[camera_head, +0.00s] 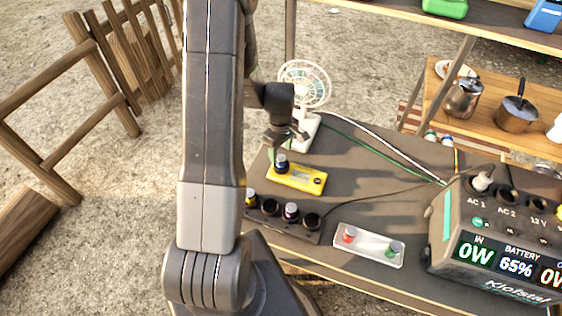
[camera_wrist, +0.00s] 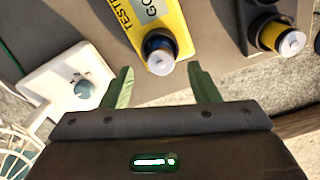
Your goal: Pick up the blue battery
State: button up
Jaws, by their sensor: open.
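The blue battery (camera_head: 282,164) stands upright at the left end of the yellow tester (camera_head: 310,182). In the wrist view the blue battery (camera_wrist: 160,50), with a silver top, shows at the near end of the tester (camera_wrist: 172,18). My gripper (camera_head: 281,138) is just above the battery in the head view. In the wrist view my gripper (camera_wrist: 159,70) is open, its two green fingers spread to either side of the battery's near end. Nothing is held. The gap in height between fingertips and battery is hard to judge.
A dark holder (camera_head: 268,226) with a yellow-banded battery (camera_head: 251,197) and others stands in front of the tester. A white tray (camera_head: 370,256) holds a red and a green battery. A white fan (camera_head: 305,130) stands behind. A power station (camera_head: 445,245) is at right.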

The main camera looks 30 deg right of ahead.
aim_at(281, 157)
jog(key=shift+s+f+p, duration=0.1)
jog(key=shift+f+p, duration=0.4)
jog(key=shift+f, duration=1.5)
grip_shut()
jog(key=shift+r, duration=0.1)
notch_tip(281, 157, up, 10)
jog(key=shift+f+b, duration=0.15)
jog(key=shift+b, duration=0.75)
